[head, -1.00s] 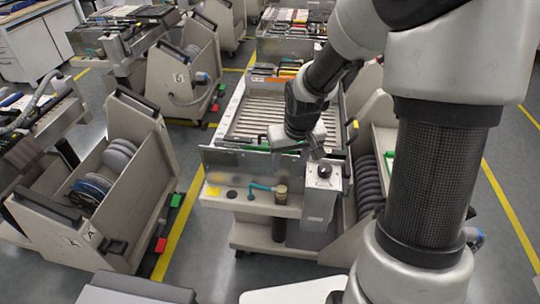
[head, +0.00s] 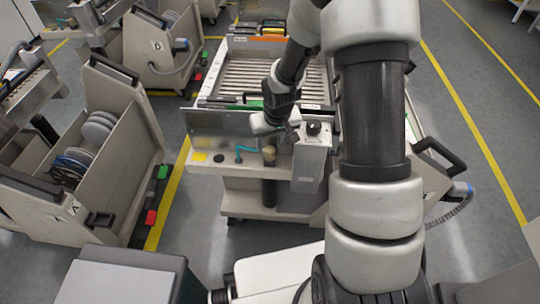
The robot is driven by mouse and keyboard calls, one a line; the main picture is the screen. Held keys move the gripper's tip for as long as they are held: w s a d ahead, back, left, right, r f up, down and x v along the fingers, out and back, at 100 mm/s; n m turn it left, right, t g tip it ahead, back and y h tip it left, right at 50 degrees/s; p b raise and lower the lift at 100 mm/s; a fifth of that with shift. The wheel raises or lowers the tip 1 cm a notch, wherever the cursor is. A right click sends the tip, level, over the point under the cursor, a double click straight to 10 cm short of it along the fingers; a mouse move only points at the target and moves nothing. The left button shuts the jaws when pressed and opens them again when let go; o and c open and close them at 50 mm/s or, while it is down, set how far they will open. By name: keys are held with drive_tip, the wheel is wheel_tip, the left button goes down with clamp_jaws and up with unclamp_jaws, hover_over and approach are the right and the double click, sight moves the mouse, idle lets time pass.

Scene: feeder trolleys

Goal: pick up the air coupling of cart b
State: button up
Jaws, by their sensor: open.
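A blue-grey air coupling (head: 460,190) with a dark hose sits on the side of the beige cart (head: 432,172) at the right, partly behind my arm. That cart's label is hidden, so I cannot confirm that it is cart b. Another blue-grey coupling (head: 182,44) is on the cart (head: 150,62) at the upper left, whose label is too small to read surely. My gripper (head: 280,124) is above the front panel of the middle machine, well left of the right-hand coupling. It is open and apart from both couplings; its fingers are small and partly hidden.
Cart A (head: 72,210) with reels stands at the left. The middle machine (head: 235,170) has a roller bed and a grey box (head: 312,160) at its front corner. A grey block (head: 115,280) is at the lower left. Open floor (head: 480,110) lies at the right.

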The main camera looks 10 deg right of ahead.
sight(270, 149)
drive_tip(key=x, duration=0.3)
drive_tip(key=shift+f+b, duration=0.15)
drive_tip(key=shift+b, duration=0.15)
clamp_jaws()
wheel_tip(270, 149, up, 21)
drive_tip(key=p, duration=0.7)
idle(0.3)
